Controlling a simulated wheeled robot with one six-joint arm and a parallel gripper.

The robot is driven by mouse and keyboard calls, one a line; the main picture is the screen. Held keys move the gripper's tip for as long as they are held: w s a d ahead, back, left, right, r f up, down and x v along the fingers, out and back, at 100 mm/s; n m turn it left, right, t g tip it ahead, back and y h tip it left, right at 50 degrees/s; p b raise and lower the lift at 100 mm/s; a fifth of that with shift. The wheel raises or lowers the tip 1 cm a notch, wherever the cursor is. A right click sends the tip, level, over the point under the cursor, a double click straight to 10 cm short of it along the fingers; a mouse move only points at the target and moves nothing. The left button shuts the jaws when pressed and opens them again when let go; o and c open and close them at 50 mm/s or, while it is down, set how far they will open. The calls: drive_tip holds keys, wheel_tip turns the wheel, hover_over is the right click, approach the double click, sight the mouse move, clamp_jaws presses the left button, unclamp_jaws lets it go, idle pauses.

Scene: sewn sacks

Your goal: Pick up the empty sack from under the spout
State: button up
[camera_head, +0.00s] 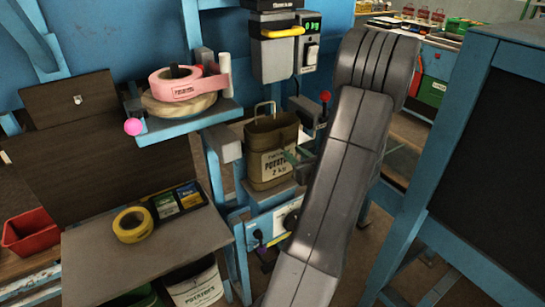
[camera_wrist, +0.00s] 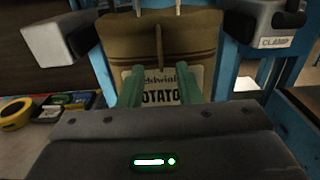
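The sack (camera_head: 270,138), olive-brown with a white potato label reading 2 kg, is upright below a grey-and-black box with a yellow handle. In the wrist view the sack (camera_wrist: 205,45) fills the upper middle, with a vertical seam or cord above its label. My gripper (camera_head: 294,156) is at the sack's right front in the head view, partly hidden by my arm. In the wrist view my gripper's (camera_wrist: 160,88) two green fingers are apart, with the label showing between them. I cannot tell whether they touch the cloth. The spout itself is not clearly visible.
Grey clamp blocks (camera_wrist: 62,38) flank the sack; the right one (camera_wrist: 274,20) is marked CLAMP. A shelf with a pink tape roll (camera_head: 177,84) is at left. Below it, a table (camera_head: 105,240) holds a yellow tape roll (camera_head: 133,224). A blue-framed dark panel (camera_head: 485,150) stands at right.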

sight(287, 148)
drive_tip(key=shift+f+p+x, duration=0.15)
drive_tip(key=shift+p+x, duration=0.2)
drive_tip(key=shift+x, duration=0.85)
drive_tip(key=shift+f+p+x, duration=0.15)
drive_tip(key=shift+p+x, duration=0.15)
drive_tip(key=shift+x, duration=0.85)
drive_tip(key=shift+d, duration=0.1)
clamp_jaws()
